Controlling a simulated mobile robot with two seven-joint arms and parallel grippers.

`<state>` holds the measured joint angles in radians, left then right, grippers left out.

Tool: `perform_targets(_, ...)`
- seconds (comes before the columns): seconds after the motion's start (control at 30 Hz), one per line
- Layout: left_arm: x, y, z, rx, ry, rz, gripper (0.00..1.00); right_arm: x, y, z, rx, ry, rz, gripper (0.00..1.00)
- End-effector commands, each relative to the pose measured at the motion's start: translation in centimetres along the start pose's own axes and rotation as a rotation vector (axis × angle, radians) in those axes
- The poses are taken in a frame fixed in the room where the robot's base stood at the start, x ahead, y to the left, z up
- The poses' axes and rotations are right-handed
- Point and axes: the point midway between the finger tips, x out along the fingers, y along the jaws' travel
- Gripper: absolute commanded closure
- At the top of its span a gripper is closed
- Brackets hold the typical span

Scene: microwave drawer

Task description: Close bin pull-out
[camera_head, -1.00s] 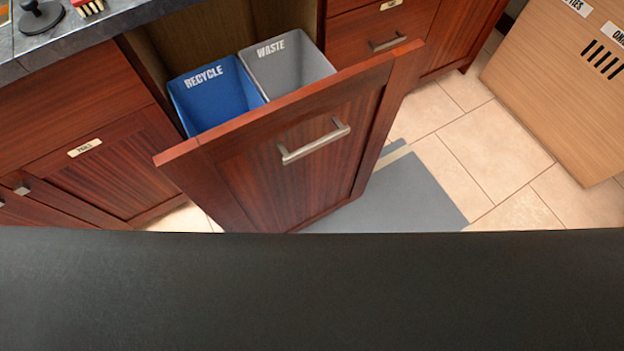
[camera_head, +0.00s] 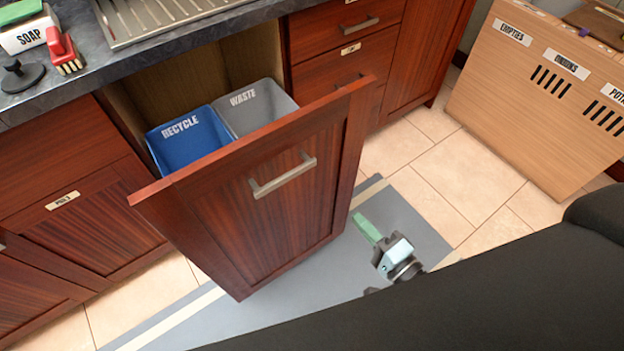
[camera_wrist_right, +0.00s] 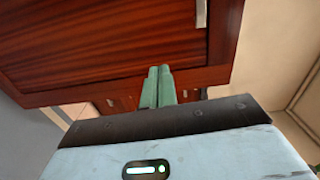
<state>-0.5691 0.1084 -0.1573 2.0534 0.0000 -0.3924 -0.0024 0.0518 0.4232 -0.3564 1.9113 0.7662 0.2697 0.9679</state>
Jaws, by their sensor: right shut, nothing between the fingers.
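The bin pull-out (camera_head: 255,205) is a dark red wooden front standing well out from the cabinet, with a metal bar handle (camera_head: 283,175). Behind its front are a blue RECYCLE bin (camera_head: 185,142) and a grey WASTE bin (camera_head: 258,108). My right gripper (camera_head: 366,228) is to the right of the pull-out front and below its handle in the head view, apart from it and empty. In the right wrist view its two green fingers (camera_wrist_right: 158,88) are together, with red wood and part of a metal handle (camera_wrist_right: 201,13) beyond. My left gripper is not in view.
The stone counter (camera_head: 110,70) holds a soap box (camera_head: 28,32), a red brush (camera_head: 62,50) and a black stopper (camera_head: 22,77). A wooden crate unit (camera_head: 530,100) stands at the right. A grey mat (camera_head: 405,215) and tiled floor (camera_head: 455,175) lie clear between them.

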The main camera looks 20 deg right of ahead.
Motion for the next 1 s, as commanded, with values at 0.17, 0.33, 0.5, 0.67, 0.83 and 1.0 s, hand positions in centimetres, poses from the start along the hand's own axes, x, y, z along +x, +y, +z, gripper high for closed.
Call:
perform_targets(0.17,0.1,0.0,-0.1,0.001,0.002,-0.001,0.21,0.6,-0.6,-0.6,0.055,0.01,-0.027,1.0)
perform_targets(0.33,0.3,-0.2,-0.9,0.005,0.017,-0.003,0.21,1.1,-0.6,-0.6,0.053,0.011,-0.026,1.0)
perform_targets(0.5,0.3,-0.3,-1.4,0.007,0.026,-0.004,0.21,3.2,-0.8,-0.6,0.05,0.011,-0.029,1.0)
perform_targets(0.67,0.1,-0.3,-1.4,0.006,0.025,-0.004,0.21,6.2,-0.9,-0.6,0.05,0.011,-0.028,1.0)
perform_targets(0.83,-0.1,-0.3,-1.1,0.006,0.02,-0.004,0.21,9.3,-0.9,-0.7,0.049,0.011,-0.027,1.0)
perform_targets(1.0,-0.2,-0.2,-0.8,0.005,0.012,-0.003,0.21,12.1,-0.9,-0.6,0.048,0.009,-0.026,1.0)
